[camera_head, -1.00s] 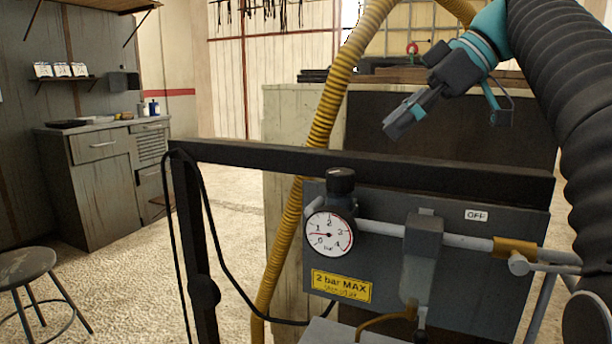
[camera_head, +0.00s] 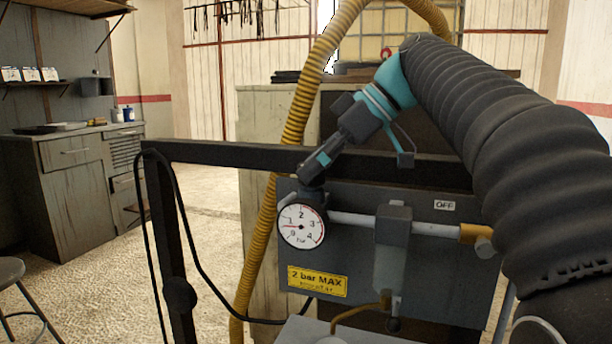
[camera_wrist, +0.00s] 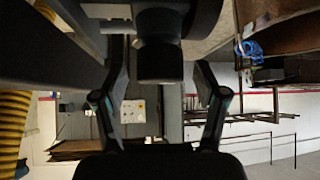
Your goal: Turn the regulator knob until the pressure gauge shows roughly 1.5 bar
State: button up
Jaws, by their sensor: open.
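The regulator knob (camera_head: 312,196) is a dark cylinder on top of the regulator, partly hidden by my gripper in the head view. The round white pressure gauge (camera_head: 302,226) sits just below it; its red needle points left, a little under the 1 mark. My gripper (camera_head: 310,180) comes down at a slant from the upper right, with its tips at the knob. In the wrist view my gripper (camera_wrist: 160,105) is open, with a finger to each side of the dark knob (camera_wrist: 160,62). I cannot tell whether either finger touches it.
A grey panel (camera_head: 350,265) carries a yellow "2 bar MAX" label (camera_head: 317,281), a pipe (camera_head: 365,219) and a filter bowl (camera_head: 391,250). A black frame bar (camera_head: 230,154) runs behind my gripper. A yellow hose (camera_head: 270,200) hangs left of the gauge.

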jog(key=shift+a+f, duration=0.25)
jog(key=shift+a, duration=0.05)
jog(key=shift+c, duration=0.2)
jog(key=c, duration=1.1)
